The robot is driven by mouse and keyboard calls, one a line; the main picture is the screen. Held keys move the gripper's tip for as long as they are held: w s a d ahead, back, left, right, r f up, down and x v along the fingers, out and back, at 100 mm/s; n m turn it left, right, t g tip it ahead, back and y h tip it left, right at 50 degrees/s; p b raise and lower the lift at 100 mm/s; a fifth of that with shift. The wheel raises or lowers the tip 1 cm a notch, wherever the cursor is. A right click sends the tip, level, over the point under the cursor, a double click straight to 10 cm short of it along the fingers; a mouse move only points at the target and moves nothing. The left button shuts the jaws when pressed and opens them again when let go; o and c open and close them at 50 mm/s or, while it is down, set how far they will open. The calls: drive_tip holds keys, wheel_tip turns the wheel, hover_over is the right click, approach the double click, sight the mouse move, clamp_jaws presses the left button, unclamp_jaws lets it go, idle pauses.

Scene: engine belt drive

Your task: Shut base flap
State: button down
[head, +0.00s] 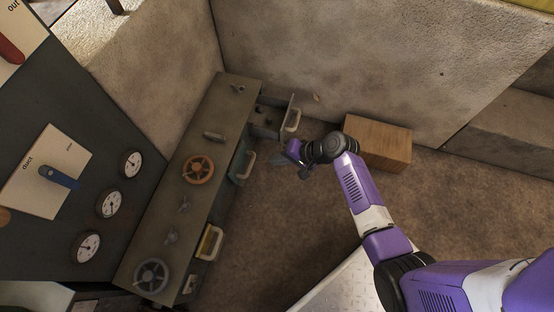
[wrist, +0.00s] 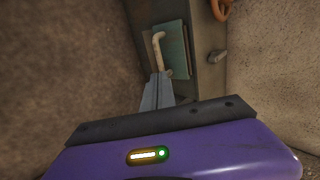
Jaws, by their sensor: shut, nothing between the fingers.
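A teal panel with a cream handle (head: 243,165) is on the front of the long grey-green cabinet (head: 190,160). It also shows in the wrist view (wrist: 176,48), with its handle upright, and seems to stand slightly out from the cabinet. No label shows which front is the base flap. My gripper (head: 280,160) is shut and empty, right of the teal panel in the head view and apart from its handle. In the wrist view its fingertips (wrist: 157,80) point toward the panel, just below the handle in the picture.
An open drawer (head: 270,118) juts from the cabinet's far end. A yellow front with a handle (head: 209,243) is at the near end. A wooden box (head: 378,142) stands on the floor beside my arm. Handwheels (head: 198,169) sit on the cabinet top. Brown floor between is clear.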

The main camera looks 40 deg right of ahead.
sight(252, 165)
drive_tip(key=b+x, duration=0.5)
drive_tip(key=x, duration=0.5)
drive_tip(key=shift+f, duration=0.25)
drive_tip(key=shift+w+a+f, duration=0.15)
drive_tip(key=shift+w, duration=0.05)
drive_tip(key=shift+w+a+f+b, duration=0.1)
drive_tip(key=shift+w+f+b, duration=0.1)
drive_tip(key=shift+f, duration=0.25)
drive_tip(key=shift+w+a+f+b, duration=0.1)
drive_tip(key=shift+f+b, duration=0.05)
drive_tip(key=shift+f, duration=0.35)
drive_tip(key=shift+s, duration=0.1)
